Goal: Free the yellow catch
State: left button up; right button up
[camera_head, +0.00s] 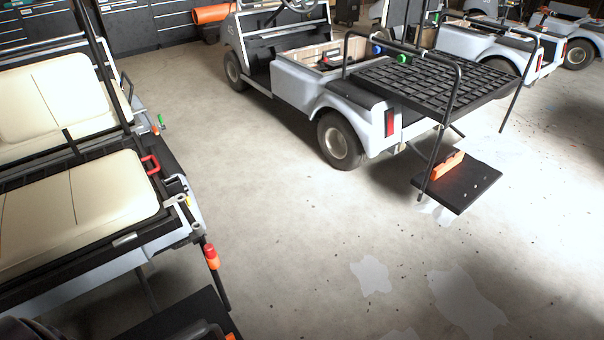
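A small yellow part (187,200), which may be the yellow catch, shows at the rear corner of the near cart on the left. It sits beside a pale metal bracket (176,201). It is too small to tell whether it is fastened or loose. Neither of my grippers is in view.
The near cart has cream seats (80,210), a red handle (150,164) and a post with a red and orange end (211,257). A second cart (300,90) with a black slatted deck (430,82) and low step (465,188) stands beyond. The concrete floor (300,240) between is clear.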

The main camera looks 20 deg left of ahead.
aim_at(187, 199)
jog(key=i+l+z, duration=0.25)
jog(key=i, duration=0.2)
jog(key=i+l+z, duration=0.25)
jog(key=i, duration=0.25)
jog(key=i+u, duration=0.6)
jog(key=u, duration=0.15)
jog(key=i+u, duration=0.55)
jog(key=u, duration=0.25)
jog(key=i+u, duration=0.2)
jog(key=u, duration=0.2)
jog(key=i+u, duration=0.2)
jog(key=u, duration=0.25)
jog(key=i+l+u, duration=0.15)
jog(key=u, duration=0.25)
jog(key=i+l+u, duration=0.15)
jog(key=u, duration=0.3)
jog(key=i+l+u, duration=0.1)
jog(key=l+u, duration=0.15)
jog(key=u, duration=0.15)
jog(key=i+l+u, duration=0.2)
jog(key=l+u, duration=0.25)
jog(key=i+l+u, duration=0.1)
jog(key=l+u, duration=0.3)
jog(key=l, duration=0.3)
jog(key=l+u, duration=0.45)
jog(key=l, duration=0.15)
jog(key=k+l, duration=0.15)
jog(key=k, duration=0.4)
